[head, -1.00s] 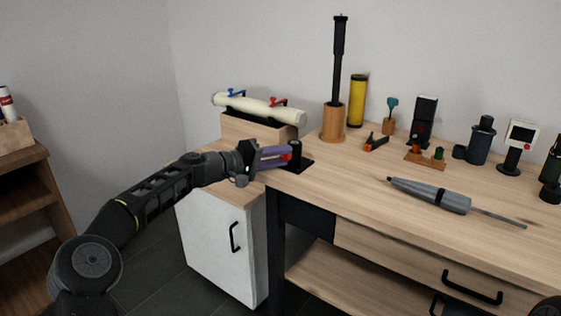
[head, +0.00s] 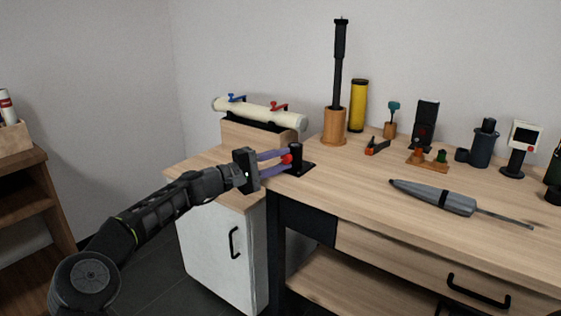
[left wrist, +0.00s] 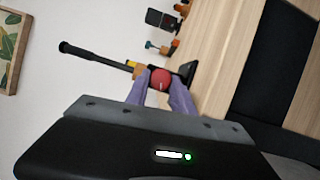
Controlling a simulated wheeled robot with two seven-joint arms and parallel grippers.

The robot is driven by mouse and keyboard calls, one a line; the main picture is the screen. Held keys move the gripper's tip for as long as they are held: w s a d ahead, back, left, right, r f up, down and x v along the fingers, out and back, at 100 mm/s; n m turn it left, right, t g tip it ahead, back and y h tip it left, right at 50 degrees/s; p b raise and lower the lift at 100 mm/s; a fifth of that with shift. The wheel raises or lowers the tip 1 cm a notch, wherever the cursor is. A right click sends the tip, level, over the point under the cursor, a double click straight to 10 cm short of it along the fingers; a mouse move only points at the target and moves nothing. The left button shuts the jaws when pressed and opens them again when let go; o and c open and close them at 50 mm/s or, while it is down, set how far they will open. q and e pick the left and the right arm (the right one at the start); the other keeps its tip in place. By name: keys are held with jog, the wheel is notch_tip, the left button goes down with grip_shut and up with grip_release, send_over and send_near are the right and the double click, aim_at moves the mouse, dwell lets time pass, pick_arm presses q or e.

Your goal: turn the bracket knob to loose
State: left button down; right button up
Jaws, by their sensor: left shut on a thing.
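The bracket (head: 297,157) is a small black post on a flat black base at the left end of the workbench. Its red round knob (head: 287,159) faces my left arm. My left gripper (head: 285,161) has its two purple fingers shut on the knob, one on each side. In the left wrist view the red knob (left wrist: 161,79) sits between the fingertips, with a short pale mark on its face. The bracket (left wrist: 187,73) is partly hidden behind the knob and a finger there. My right gripper is not in view.
A wooden box (head: 262,138) with a cream tube (head: 260,112) stands behind the gripper. An orange holder (head: 334,127) with a tall black rod and a yellow cylinder (head: 358,105) stand behind the bracket. A grey screwdriver-like tool (head: 445,197) lies to the right.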

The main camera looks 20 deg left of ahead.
pick_arm(q)
jog(key=c, duration=1.1)
grip_release()
